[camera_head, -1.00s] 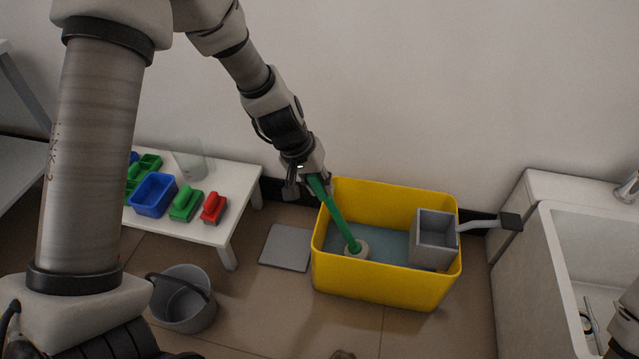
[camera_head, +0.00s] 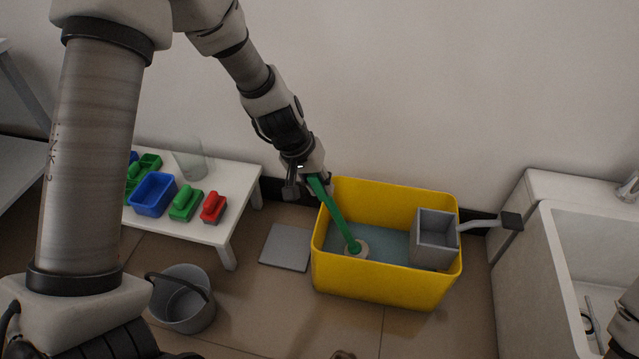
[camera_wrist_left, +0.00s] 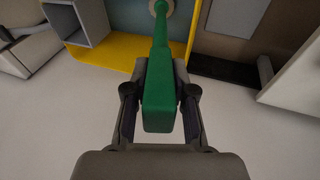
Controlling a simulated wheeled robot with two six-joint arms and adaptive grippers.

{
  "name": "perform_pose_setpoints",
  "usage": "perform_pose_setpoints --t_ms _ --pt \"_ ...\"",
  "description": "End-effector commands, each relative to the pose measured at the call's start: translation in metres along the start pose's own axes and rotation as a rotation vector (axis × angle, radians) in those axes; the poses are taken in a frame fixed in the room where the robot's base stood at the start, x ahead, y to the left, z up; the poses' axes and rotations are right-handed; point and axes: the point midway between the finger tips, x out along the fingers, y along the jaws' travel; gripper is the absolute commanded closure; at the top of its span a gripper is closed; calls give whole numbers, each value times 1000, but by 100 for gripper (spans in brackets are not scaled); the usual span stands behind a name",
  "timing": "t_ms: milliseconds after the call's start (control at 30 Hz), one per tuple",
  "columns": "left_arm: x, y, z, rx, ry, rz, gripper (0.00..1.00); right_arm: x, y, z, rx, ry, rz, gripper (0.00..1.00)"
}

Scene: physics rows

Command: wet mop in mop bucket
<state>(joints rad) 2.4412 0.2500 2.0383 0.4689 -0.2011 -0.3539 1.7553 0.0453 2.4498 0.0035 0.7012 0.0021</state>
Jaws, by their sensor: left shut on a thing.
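The yellow mop bucket (camera_head: 385,287) stands on the floor near the wall, with bluish water (camera_head: 388,243) in it. A grey wringer box (camera_head: 434,240) with a lever sits at its right end. The mop has a green handle (camera_head: 337,215) and a pale round head (camera_head: 357,249), which is down in the water at the left part of the bucket. The handle leans up to the left. My left gripper (camera_head: 308,184) is shut on the upper end of the green handle, which shows between its fingers (camera_wrist_left: 160,100) in the left wrist view. My right gripper is not in view.
A low white table (camera_head: 215,233) at left holds a blue bin (camera_head: 153,195), green and red brushes and a clear container. A grey pail (camera_head: 183,300) and a flat grey plate (camera_head: 286,247) are on the floor. A white sink (camera_head: 535,285) stands at right.

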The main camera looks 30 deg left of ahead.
Motion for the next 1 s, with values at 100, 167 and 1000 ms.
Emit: perform_pose_setpoints --t_ms 100,167,1000 --pt "1 0 0 0 0 -1 100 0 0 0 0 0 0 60" --pt "1 0 0 0 0 -1 100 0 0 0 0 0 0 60" --pt "-65 20 -12 1 1 0 100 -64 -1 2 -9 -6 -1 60"
